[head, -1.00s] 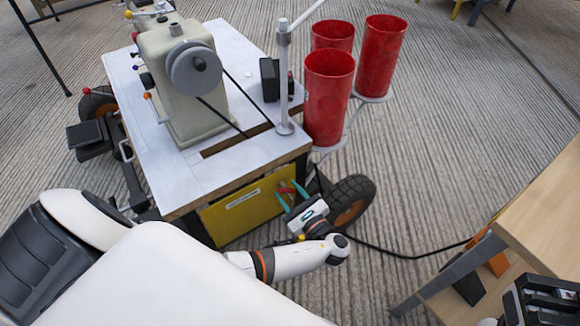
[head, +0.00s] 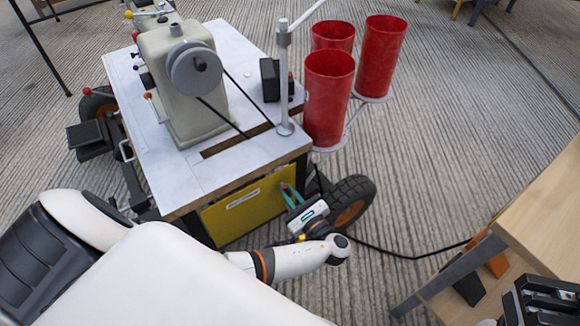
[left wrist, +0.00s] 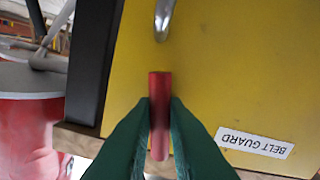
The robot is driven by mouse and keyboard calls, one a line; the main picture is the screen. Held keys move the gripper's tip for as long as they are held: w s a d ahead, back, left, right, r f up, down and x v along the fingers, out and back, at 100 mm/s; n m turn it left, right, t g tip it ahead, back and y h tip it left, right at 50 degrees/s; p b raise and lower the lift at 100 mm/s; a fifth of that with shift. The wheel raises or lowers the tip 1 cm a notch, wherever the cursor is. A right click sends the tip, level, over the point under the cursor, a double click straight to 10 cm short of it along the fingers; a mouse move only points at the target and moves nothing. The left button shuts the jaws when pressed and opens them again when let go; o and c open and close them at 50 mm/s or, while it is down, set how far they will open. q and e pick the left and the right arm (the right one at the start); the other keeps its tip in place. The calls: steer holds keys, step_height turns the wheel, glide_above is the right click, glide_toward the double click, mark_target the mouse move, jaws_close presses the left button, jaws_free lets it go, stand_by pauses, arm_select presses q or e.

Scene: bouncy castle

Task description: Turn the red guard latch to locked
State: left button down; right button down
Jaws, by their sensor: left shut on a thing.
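The red guard latch (left wrist: 160,90) is a short red bar in the left wrist view, upright in the picture, in front of the yellow belt guard panel (left wrist: 225,70). My left gripper (left wrist: 160,112) is shut on it, with one green finger on each side. In the head view, my left gripper (head: 290,190) is at the yellow panel (head: 235,214) under the sewing machine table, and its fingers hide the latch there. A curved metal piece (left wrist: 162,22) shows above the latch in the left wrist view.
The sewing machine (head: 180,85) stands on the white table (head: 170,180). A black wheel (head: 355,200) is just right of the gripper. Several red cylinders (head: 328,110) stand behind. A wooden bench (head: 535,215) is at right, with a black cable on the floor.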

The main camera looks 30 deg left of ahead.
stand_by(0.8)
arm_select(q)
steer(key=c, duration=1.2)
jaws_free()
steer(key=shift+c, duration=0.2)
steer(key=shift+d, duration=0.1)
steer(key=p+v, duration=0.2)
steer(key=v, duration=1)
steer(key=shift+p, duration=0.3)
